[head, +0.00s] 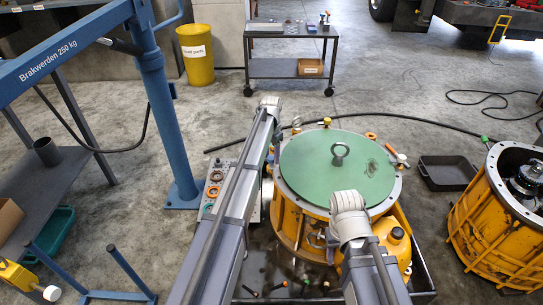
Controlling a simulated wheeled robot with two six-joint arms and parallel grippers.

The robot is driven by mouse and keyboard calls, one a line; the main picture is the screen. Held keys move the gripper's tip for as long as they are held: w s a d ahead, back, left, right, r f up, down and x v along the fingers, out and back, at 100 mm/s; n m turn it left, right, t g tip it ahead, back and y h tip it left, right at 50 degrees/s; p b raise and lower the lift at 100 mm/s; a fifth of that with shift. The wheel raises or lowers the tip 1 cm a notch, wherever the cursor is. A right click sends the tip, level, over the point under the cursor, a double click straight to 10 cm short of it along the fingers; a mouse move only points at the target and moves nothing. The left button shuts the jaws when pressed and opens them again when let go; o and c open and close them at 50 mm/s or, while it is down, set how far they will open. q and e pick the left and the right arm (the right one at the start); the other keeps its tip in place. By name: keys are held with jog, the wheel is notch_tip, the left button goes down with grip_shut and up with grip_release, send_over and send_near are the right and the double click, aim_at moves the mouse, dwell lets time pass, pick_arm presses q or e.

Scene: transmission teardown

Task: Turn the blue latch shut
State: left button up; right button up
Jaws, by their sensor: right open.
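I cannot make out the blue latch in the head view. A round green cover (310,165) with a ring on top lies on the yellow transmission housing (287,215). My left arm reaches up along the housing's left side, and its gripper is hidden behind the arm. My right arm bends in front of the housing. A small part of what looks like my right gripper (318,238) shows below this bend, by the housing's front wall; it is open, and its fingertips are mostly hidden.
A control panel (213,185) stands left of the housing, beside a blue crane post (167,120). A black tray (447,173) and a second yellow housing (490,230) are on the right. A cart (290,68) stands at the back. A black hose (400,116) crosses the floor.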

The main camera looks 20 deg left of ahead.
pick_arm(q)
grip_shut()
jog(key=shift+n, duration=0.4)
jog(key=n, duration=0.3)
jog(key=shift+n, duration=0.4)
jog(key=n, duration=0.4)
jog(key=shift+n, duration=0.3)
jog(key=n, duration=0.4)
jog(key=shift+n, duration=2.3)
